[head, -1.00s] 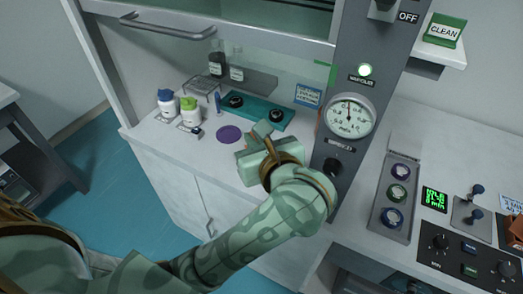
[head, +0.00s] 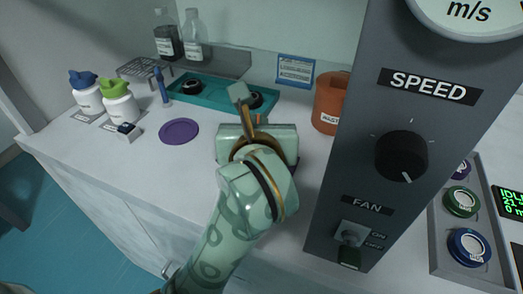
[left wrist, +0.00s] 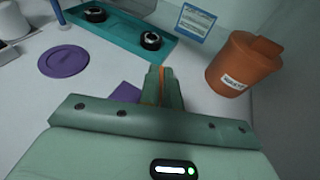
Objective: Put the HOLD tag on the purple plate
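The purple plate (head: 179,131) is a flat round disc on the white worktop, and it also shows in the left wrist view (left wrist: 64,61). My left gripper (left wrist: 163,82) is over the worktop, to the right of the plate and apart from it. Its fingers are close together at the middle of the palm, with a thin bright orange piece (left wrist: 161,74) between them, seen edge-on. No HOLD lettering is readable, so I cannot confirm that this piece is the tag. My right gripper is not in view.
A teal tray (head: 220,95) with black round holders lies behind. An orange waste pot (head: 329,103) stands right of my gripper. White bottles (head: 118,103) stand left of the plate. A grey control panel (head: 400,90) rises at right. A second purple patch (left wrist: 126,92) is partly hidden by my palm.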

